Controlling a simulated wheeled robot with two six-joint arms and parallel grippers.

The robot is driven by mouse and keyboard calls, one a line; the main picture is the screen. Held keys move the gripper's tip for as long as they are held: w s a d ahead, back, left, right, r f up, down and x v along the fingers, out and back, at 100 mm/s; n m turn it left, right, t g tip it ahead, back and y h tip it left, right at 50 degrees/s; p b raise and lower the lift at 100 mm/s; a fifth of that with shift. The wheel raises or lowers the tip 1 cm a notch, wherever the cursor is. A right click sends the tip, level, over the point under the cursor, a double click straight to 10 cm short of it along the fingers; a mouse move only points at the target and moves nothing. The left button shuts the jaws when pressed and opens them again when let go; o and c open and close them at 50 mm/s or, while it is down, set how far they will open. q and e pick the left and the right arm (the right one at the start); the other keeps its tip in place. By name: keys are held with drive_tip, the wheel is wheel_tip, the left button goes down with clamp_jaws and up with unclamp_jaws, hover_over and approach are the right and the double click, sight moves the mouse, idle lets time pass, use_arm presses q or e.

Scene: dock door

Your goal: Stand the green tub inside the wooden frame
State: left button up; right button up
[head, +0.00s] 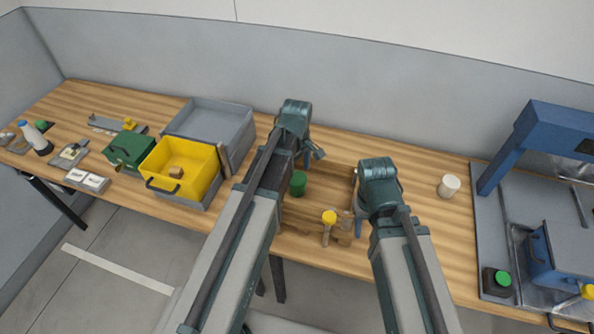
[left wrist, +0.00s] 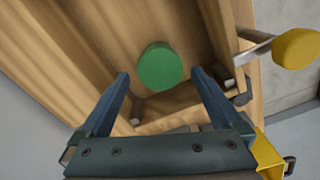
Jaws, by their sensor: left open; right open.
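The green tub (head: 298,183) stands upright, its round top up, just right of my left arm in the head view. The wooden frame (head: 343,240) is a low box on the table. In the left wrist view, the tub (left wrist: 160,68) appears inside the frame's walls (left wrist: 217,35), close to a corner. My left gripper (left wrist: 160,75) is open, its fingers on either side of the tub in the picture; contact is not visible. My left arm hides part of the frame in the head view. My right gripper (head: 357,208) is open and empty at the frame's right side.
A yellow-topped tool (head: 329,218) is at the frame's front edge. A yellow bin (head: 182,168), a green box (head: 130,150) and a grey tray (head: 205,120) stand left. A white cup (head: 449,186) and a blue machine (head: 540,130) are right. Bare table lies around the cup.

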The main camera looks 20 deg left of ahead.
sight(297, 178)
use_arm(q)
wheel_tip(297, 178, up, 7)
drive_tip(key=p, duration=0.6)
drive_tip(key=s+d+m, duration=0.3)
drive_tip(key=s+m, duration=0.1)
drive_tip(key=m, duration=0.1)
drive_tip(key=s+d+m, duration=0.4)
drive_tip(key=s+m, duration=0.1)
drive_tip(key=m, duration=0.1)
drive_tip(key=s+d+m+y, duration=0.1)
drive_tip(key=s+d+m, duration=0.2)
drive_tip(key=s+m, duration=0.2)
drive_tip(key=shift+s+d+r+m, duration=0.1)
drive_tip(key=shift+s+d+m, duration=0.15)
drive_tip(key=shift+d+m, duration=0.15)
use_arm(e)
wheel_tip(297, 178, up, 7)
